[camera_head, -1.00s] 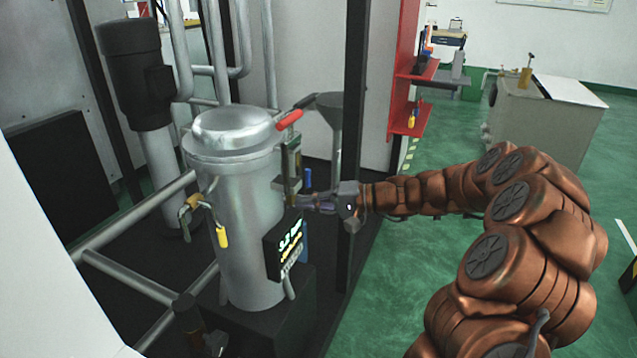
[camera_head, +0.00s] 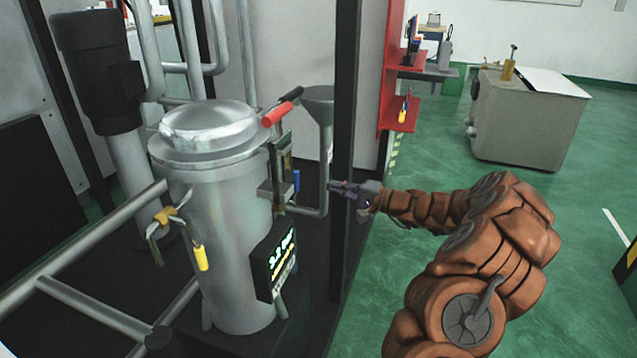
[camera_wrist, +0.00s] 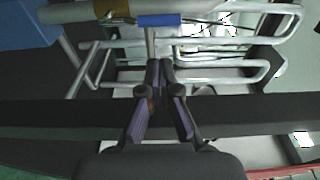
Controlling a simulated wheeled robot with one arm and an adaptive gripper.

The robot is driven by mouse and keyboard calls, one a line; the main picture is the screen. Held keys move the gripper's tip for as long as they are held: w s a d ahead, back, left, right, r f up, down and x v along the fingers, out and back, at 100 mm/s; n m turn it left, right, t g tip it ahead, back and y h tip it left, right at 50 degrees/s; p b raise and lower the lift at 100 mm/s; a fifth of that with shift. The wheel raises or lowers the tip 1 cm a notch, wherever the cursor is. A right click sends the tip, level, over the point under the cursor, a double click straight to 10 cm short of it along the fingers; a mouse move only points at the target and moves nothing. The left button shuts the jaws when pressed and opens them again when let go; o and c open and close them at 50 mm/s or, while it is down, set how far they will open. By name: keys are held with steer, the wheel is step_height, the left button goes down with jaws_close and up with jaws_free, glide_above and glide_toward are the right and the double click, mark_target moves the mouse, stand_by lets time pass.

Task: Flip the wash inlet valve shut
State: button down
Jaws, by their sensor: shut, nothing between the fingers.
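A silver vessel (camera_head: 225,225) carries several lever valves, and I cannot read which is labelled wash inlet. A blue lever handle (camera_head: 296,180) stands upright at its right side. In the wrist view the blue handle (camera_wrist: 160,20) lies across the picture beside a brass valve body (camera_wrist: 112,9). A yellow-handled valve (camera_head: 200,257) hangs handle down on the vessel's left front. A red lever handle (camera_head: 277,113) points down-left near the lid. My gripper (camera_head: 333,186) is shut and empty, right of the blue handle and apart from it. Its fingertips (camera_wrist: 160,66) meet below the blue handle in the wrist view.
A black upright post (camera_head: 343,130) stands close to my gripper. A grey funnel pipe (camera_head: 325,140) rises behind the blue handle. A black display box (camera_head: 273,262) juts from the vessel's front. The green floor (camera_head: 420,170) to the right is open.

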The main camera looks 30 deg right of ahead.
mark_target(296, 190)
steer(key=x, duration=0.9)
steer(key=shift+w+a, duration=0.15)
steer(key=shift+a, duration=0.1)
